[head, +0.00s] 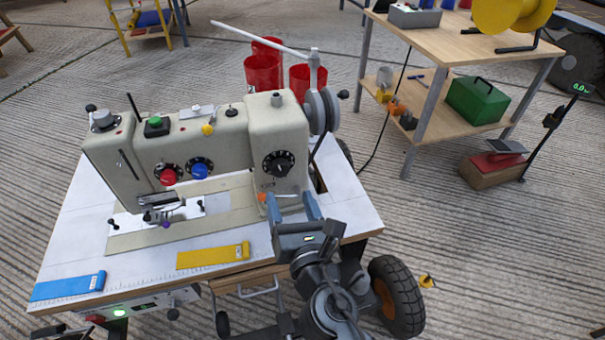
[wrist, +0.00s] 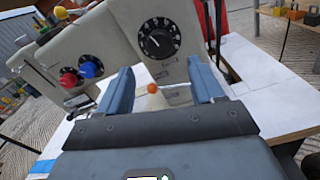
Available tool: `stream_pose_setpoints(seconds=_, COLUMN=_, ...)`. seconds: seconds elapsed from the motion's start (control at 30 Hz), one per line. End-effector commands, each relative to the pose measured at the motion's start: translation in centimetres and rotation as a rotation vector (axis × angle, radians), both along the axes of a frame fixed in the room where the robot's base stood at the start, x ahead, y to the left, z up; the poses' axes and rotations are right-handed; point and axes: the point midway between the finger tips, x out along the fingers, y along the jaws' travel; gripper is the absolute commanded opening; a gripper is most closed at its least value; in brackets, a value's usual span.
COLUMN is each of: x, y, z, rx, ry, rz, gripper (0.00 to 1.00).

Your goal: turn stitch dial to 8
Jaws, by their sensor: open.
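The stitch dial, a black round dial with white marks (head: 278,163), is on the front of the right column of the beige sewing machine (head: 110,150). In the wrist view the dial (wrist: 159,38) shows above and beyond my fingers, with a pointer knob at its centre; its numbers are too small to read surely. My gripper (head: 288,200) is open and empty, in front of the column and below the dial, apart from it. It also shows in the wrist view (wrist: 158,88). A small orange-tipped lever (wrist: 153,88) shows between the fingers, beyond them.
A red knob (head: 168,176) and a blue knob (head: 200,168) sit left on the machine. A yellow strip (head: 213,255) and a blue strip (head: 68,286) lie at the table's front edge. A handwheel (head: 322,110) stands right of the column. Red cups (head: 263,72) are behind.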

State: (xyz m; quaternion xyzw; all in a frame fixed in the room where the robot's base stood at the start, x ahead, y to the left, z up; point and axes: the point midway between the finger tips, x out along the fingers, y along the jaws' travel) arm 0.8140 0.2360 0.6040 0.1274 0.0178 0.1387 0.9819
Motion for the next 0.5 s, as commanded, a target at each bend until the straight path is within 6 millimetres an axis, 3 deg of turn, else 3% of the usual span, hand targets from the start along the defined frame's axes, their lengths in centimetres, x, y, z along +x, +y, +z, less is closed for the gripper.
stream_pose_setpoints(seconds=0.5, x=6.5, y=1.8, z=0.0, rx=0.003, ry=0.000, rz=-0.001, gripper=0.67)
